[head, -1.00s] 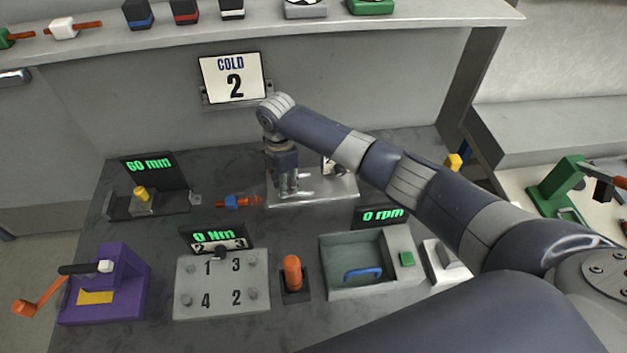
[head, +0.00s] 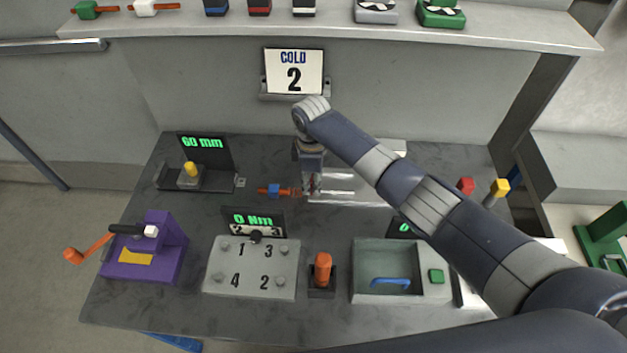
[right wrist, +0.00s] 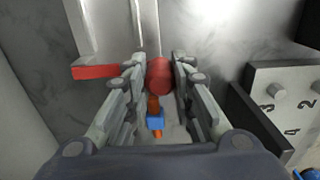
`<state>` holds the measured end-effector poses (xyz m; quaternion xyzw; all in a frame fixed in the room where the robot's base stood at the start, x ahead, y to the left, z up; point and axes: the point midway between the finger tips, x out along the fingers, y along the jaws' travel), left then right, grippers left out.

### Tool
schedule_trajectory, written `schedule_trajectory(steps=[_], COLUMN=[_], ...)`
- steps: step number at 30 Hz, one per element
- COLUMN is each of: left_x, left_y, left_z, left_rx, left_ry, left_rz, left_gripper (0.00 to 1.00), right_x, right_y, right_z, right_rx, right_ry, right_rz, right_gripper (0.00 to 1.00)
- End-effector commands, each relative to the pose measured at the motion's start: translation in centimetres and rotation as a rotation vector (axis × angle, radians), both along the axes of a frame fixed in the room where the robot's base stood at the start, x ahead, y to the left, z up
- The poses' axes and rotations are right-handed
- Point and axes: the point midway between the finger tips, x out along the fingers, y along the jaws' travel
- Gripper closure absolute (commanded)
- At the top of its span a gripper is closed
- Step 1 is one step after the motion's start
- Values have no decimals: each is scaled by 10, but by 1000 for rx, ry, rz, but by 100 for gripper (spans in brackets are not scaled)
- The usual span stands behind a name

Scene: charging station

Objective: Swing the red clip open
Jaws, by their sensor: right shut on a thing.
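My right gripper (head: 312,188) points down at the left end of the silver plate (head: 345,197) near the back of the bench. In the right wrist view its fingers (right wrist: 160,85) are closed on both sides of a red cylinder (right wrist: 160,75), seen end-on. This looks like the red clip's grip, but I cannot tell its whole shape. A separate flat red bar (right wrist: 95,72) lies left of the fingers. A blue block on an orange rod (head: 274,190) lies just left of the gripper; it also shows below the cylinder in the right wrist view (right wrist: 155,121). My left gripper is out of view.
A numbered grey block (head: 250,285), an orange-topped holder (head: 322,270) and a grey tray (head: 375,287) stand in front. A purple crank device (head: 160,245) is at left. The shelf (head: 330,32) overhangs behind; the "COLD 2" sign (head: 294,72) hangs below it.

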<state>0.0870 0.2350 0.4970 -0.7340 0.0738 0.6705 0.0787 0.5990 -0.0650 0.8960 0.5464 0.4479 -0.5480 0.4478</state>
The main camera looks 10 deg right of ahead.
Motion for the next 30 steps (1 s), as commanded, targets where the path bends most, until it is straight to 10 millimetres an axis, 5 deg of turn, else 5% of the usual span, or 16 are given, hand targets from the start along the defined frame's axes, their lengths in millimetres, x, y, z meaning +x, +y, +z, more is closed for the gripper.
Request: schedule_trajectory(steps=[6, 7, 9, 21, 30], left_x=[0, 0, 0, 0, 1], left_y=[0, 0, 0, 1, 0], left_z=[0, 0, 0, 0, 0], left_rx=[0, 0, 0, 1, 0], left_ry=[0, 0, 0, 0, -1], left_rz=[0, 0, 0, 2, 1], left_gripper=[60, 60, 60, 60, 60], right_x=[1, 1, 1, 1, 2], right_y=[2, 2, 2, 1, 1], right_z=[2, 2, 2, 5, 59], right_rx=[5, 5, 5, 3, 5], right_ry=[-4, -4, -4, -4, -8], right_rz=[-1, -1, -1, 1, 2], right_gripper=[100, 71, 56, 56, 56])
